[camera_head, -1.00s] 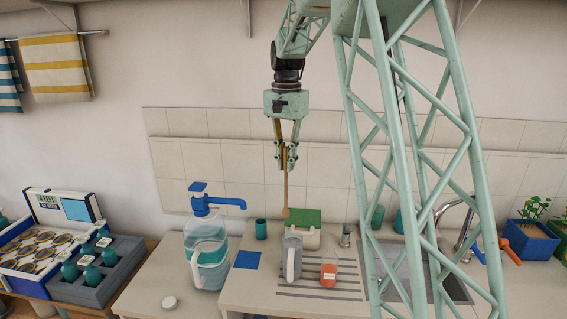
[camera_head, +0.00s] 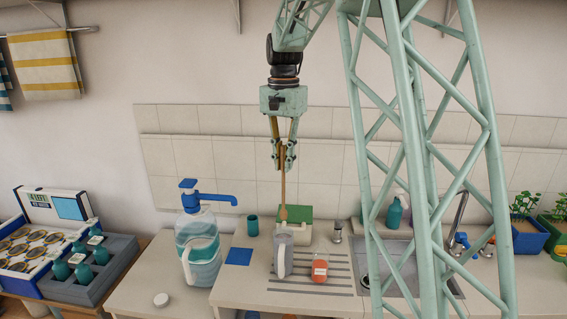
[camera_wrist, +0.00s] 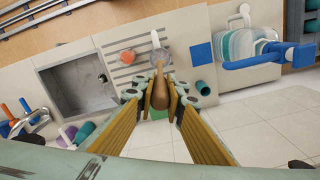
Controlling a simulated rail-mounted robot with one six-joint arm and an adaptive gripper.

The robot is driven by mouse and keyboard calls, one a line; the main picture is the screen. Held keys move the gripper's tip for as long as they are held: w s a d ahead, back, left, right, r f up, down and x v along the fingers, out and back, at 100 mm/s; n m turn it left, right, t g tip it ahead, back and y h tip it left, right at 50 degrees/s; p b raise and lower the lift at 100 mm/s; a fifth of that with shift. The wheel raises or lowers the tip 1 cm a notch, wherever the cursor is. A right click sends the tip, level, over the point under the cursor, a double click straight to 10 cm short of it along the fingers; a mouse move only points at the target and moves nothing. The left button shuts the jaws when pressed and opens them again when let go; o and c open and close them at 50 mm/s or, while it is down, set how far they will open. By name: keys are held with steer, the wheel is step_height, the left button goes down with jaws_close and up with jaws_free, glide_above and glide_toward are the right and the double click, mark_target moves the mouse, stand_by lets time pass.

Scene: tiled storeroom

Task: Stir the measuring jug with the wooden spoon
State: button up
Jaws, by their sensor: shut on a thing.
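My gripper (camera_head: 283,158) is shut on the wooden spoon (camera_head: 283,190), which hangs upright with its bowl end down. The measuring jug (camera_head: 283,258), grey and translucent with a handle, stands on the striped part of the counter. In the head view the spoon's lower end is just above the jug's rim, in front of the green-lidded box; the depth between them is hard to judge. In the wrist view the spoon (camera_wrist: 160,90) points down toward the jug (camera_wrist: 160,58), partly covering it. The jug's inside is not clear.
An orange-filled container (camera_head: 320,268) stands right of the jug, and a green-lidded box (camera_head: 297,213) behind it. A large pump bottle (camera_head: 197,250) is at left with a blue spout. A sink (camera_head: 398,265) lies right. A teal cup (camera_head: 253,225) stands near the wall.

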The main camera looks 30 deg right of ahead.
steer(key=shift+f, duration=0.2)
steer(key=b, duration=0.4)
glide_above(284, 209)
steer(key=shift+f, duration=2.3)
steer(key=shift+w+f+b, duration=0.15)
steer(key=shift+f+b, duration=1.3)
steer(key=shift+f, duration=2)
steer(key=shift+w+f+b, duration=0.15)
steer(key=shift+f+b, duration=1.3)
steer(key=shift+f, duration=2)
steer(key=shift+w+d, duration=0.1)
steer(key=shift+d, duration=0.05)
